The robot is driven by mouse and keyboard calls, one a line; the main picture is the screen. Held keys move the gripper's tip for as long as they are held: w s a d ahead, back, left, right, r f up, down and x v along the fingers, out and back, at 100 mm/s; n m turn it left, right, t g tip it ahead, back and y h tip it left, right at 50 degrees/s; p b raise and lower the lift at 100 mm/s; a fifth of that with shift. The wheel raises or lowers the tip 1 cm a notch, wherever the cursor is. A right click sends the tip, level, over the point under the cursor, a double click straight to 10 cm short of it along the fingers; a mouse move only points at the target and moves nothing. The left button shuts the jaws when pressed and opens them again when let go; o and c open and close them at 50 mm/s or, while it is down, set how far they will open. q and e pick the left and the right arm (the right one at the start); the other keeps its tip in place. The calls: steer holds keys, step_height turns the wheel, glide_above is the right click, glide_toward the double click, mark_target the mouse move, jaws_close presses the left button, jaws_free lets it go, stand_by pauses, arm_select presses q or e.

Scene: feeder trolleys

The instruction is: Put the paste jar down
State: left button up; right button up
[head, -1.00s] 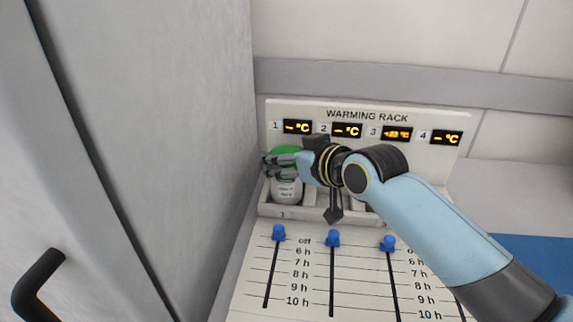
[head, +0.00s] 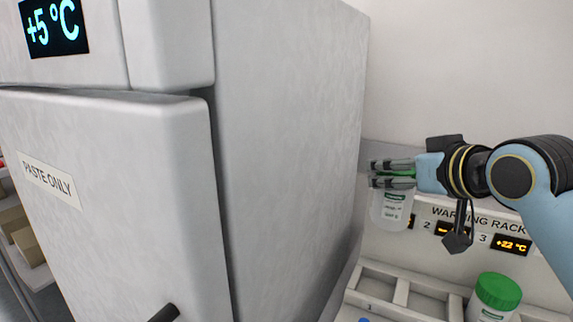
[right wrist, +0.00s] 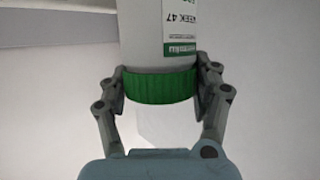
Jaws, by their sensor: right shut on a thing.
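The paste jar (head: 392,212) is white with a green lid and a printed label. My right gripper (head: 392,174) is shut on it around the lid and holds it upright in the air, above the left end of the warming rack (head: 385,279). In the right wrist view the two fingers (right wrist: 160,88) press on both sides of the green lid, and the label of the jar (right wrist: 147,35) reads "WEEK 47". The rack slot below the jar, marked 1, looks empty. My left gripper is not in view.
Another jar with a green lid (head: 497,292) stands in the rack, under display 3, which reads +22 °C. A tall grey fridge (head: 285,130) with a "+5 °C" display and a "PASTE ONLY" door (head: 120,190) stands close on the left. Shelves with boxes show at the far left.

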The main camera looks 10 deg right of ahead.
steer(key=s+a+r+n+g+y, duration=0.1)
steer(key=s+a+r+n+y, duration=0.2)
steer(key=s, duration=0.7)
steer(key=shift+a+n+g+y+b, duration=0.35)
steer(key=shift+a+n+y, duration=0.35)
steer(key=shift+a+y, duration=0.4)
steer(key=shift+s+f, duration=0.1)
steer(key=shift+s, duration=0.05)
